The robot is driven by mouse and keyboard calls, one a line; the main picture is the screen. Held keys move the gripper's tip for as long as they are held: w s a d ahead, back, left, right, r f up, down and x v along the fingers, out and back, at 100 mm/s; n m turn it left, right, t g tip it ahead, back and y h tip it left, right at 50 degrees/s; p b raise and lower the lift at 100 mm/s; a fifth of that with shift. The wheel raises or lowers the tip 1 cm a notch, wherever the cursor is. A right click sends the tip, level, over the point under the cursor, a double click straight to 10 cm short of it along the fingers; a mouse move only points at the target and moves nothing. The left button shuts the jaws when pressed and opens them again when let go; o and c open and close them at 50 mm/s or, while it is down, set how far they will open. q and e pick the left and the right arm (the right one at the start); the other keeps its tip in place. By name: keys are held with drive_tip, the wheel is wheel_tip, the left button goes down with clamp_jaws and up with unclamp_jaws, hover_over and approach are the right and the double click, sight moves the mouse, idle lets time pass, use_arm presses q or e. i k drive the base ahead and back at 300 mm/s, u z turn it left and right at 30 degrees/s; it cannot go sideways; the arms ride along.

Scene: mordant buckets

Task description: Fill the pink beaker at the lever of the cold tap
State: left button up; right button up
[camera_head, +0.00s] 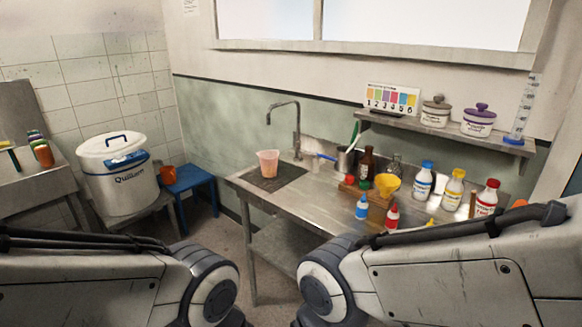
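The pink beaker (268,164) stands upright on a dark square (289,175) at the left end of the steel counter. A grey tap (297,128) rises behind it, with its curved spout reaching left above the beaker. A blue lever (324,156) sticks out to the right near the tap's base. I cannot make out any water running or any liquid in the beaker. My two arms fill the lower left and lower right, apart from the beaker and tap. Neither gripper's fingers are in view.
Right of the tap, the steel counter (297,203) holds a brown bottle (366,163), a yellow funnel (387,186) and several other bottles. A wall shelf (447,131) carries lidded jars. A white Quilliam bucket (120,178) and a blue stool (197,180) stand left.

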sight(315, 155)
drive_tip(key=k, duration=0.6)
drive_tip(key=z, duration=0.5)
drive_tip(key=i, duration=1.4)
drive_tip(key=u, duration=0.4)
drive_tip(key=i, duration=0.45)
drive_tip(key=u, duration=0.35)
